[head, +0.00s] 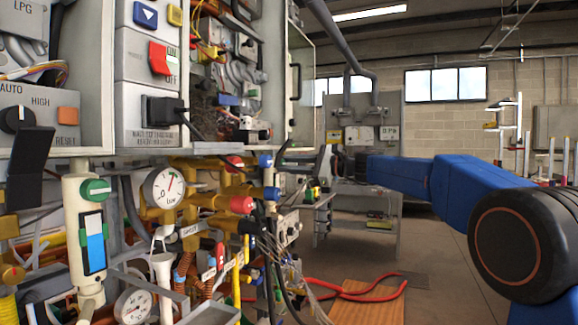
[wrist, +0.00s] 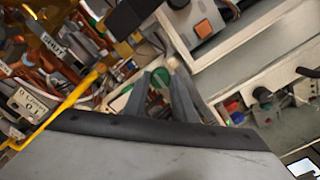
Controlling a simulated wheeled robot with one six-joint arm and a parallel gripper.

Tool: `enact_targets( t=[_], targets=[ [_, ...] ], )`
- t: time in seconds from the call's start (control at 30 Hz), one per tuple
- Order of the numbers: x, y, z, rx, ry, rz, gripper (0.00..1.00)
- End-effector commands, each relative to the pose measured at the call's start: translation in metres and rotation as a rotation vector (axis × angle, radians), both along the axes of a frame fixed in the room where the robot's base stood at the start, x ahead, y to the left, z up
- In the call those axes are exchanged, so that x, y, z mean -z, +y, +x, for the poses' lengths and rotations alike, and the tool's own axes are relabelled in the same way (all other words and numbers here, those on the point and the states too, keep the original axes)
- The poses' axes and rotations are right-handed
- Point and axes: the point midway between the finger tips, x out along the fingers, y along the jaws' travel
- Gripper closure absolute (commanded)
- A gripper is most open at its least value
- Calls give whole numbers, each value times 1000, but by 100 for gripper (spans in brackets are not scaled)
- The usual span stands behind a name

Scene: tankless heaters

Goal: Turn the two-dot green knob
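In the wrist view a round green part (wrist: 160,78) shows between my gripper's grey fingers. My gripper (wrist: 161,72) looks open, its fingertips apart on either side of that part. Whether they touch it I cannot tell. No dots can be made out on any green part.
Pipes, yellow fittings and a round gauge (head: 164,187) crowd the heater's underside. A yellow bar (wrist: 60,108) crosses the wrist view's left. A panel with an orange button (wrist: 204,28) is above the fingers. Open floor (head: 440,260) lies right of the heater.

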Motion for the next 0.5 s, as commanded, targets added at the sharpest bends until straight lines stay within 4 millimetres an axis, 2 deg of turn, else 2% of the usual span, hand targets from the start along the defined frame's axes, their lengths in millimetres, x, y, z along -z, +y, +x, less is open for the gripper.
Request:
enact_targets(
  t=[0.27,0.5],
  targets=[
    [1,0,0,-2,-36,-15,98],
    [1,0,0,-2,-167,-63,98]
  ],
)
